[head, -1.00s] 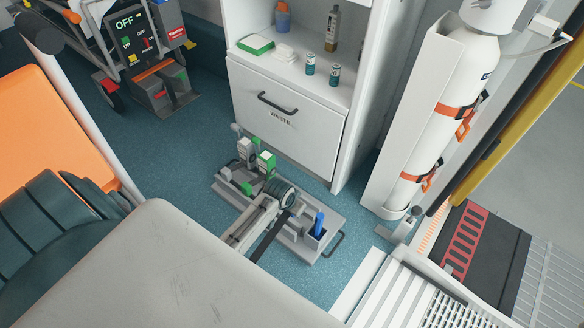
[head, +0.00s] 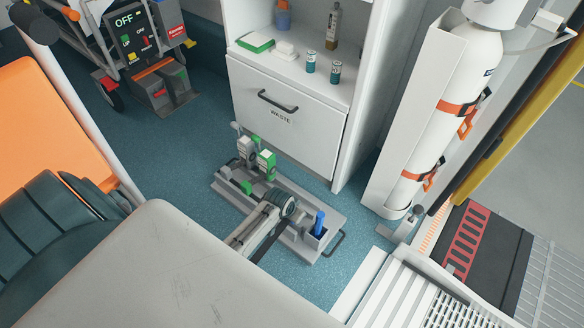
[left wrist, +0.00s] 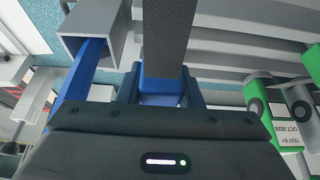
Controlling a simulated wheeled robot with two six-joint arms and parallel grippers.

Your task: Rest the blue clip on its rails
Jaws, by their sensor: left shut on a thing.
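My left gripper (head: 277,209) is low over the middle of the tray. In the left wrist view my left gripper (left wrist: 165,80) is shut on the blue clip (left wrist: 160,92), which is mostly hidden by the dark ribbed finger. A second blue part (left wrist: 75,85) runs into a square grey tube at the left. Grey rails (left wrist: 225,48) lie beyond the gripper. Contact between clip and rails cannot be told. My right gripper is not in view.
The white cabinet (head: 280,112) rises behind. A gas cylinder (head: 445,110) stands at the right. Teal floor is clear left of the tray.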

